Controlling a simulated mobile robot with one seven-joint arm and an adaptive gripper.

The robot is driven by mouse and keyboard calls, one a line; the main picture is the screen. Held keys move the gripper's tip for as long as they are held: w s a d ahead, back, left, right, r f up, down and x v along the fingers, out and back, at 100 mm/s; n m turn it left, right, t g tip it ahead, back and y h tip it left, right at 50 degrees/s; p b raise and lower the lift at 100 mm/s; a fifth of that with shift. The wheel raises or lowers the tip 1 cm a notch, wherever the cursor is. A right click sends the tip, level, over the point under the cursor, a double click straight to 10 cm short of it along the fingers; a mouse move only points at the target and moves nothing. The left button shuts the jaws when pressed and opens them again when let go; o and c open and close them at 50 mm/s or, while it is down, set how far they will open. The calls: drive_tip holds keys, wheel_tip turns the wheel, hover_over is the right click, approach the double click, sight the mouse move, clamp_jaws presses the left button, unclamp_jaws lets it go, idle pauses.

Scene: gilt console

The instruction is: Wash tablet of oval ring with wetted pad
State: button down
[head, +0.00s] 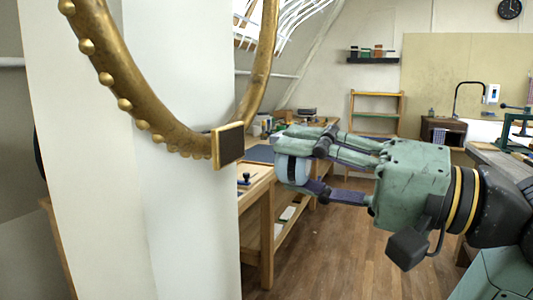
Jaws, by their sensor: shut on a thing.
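The gilt oval ring (125,97) with a row of beads along its edge hangs in front of a white panel at the left. Its tablet (229,145), a small dark plate with a gold frame, sits at the ring's lower right. My gripper (298,165) is to the right of the tablet and points left at it. It is shut on a pale blue-grey pad (290,168) with a dark band. A gap shows between the pad and the tablet. Whether the pad is wet cannot be told.
A wooden workbench (266,230) with small items on it stands behind the ring and gripper. A wooden shelf unit (376,95) and a sink (443,130) are at the back. The white panel (185,220) fills the left. Open wooden floor (335,255) lies below my arm.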

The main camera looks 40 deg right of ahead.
sight(223, 149)
drive_tip(key=shift+w+r, duration=0.1)
drive_tip(key=shift+w, duration=0.4)
drive_tip(key=shift+a+b+x, duration=0.15)
drive_tip(key=shift+b+x, duration=0.1)
drive_tip(key=shift+x, duration=1.1)
drive_tip(key=shift+a+b+x, duration=0.2)
drive_tip(key=shift+x, duration=1.2)
drive_tip(key=shift+x, duration=0.9)
